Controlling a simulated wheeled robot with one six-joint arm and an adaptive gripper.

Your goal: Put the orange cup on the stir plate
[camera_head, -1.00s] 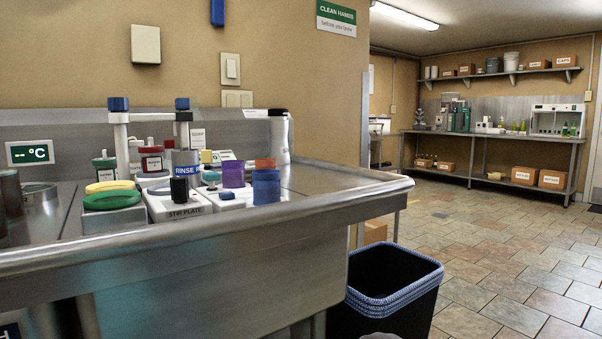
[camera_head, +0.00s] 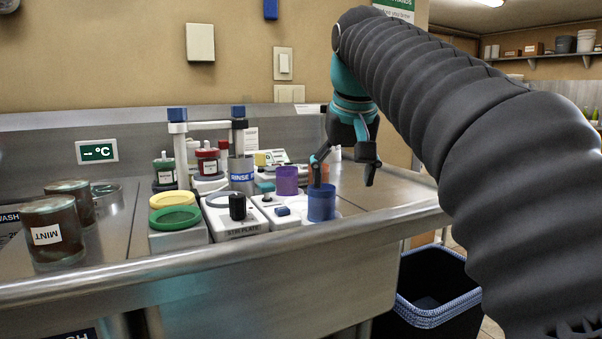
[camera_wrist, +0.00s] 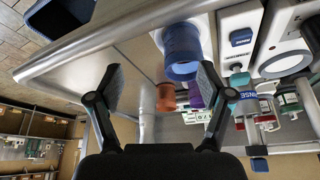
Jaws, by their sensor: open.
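The orange cup (camera_head: 324,172) stands on the right part of the steel counter, partly hidden behind my gripper's left finger and the blue cup. It also shows in the wrist view (camera_wrist: 165,97), between and beyond the fingers. My gripper (camera_head: 343,176) is open and empty, pointing down over the counter's right part; its spread fingers show in the wrist view (camera_wrist: 161,80). I cannot tell whether a finger touches a cup. The white stir plate (camera_head: 235,230), with a black knob and pale round top, sits left of the cups, its top bare.
A blue cup (camera_head: 321,204) and a purple cup (camera_head: 286,181) stand close to the orange one. A white device (camera_head: 284,213) with a blue button lies between stir plate and blue cup. A rinse container (camera_head: 242,176) stands behind the stir plate. Counter right of the cups is clear.

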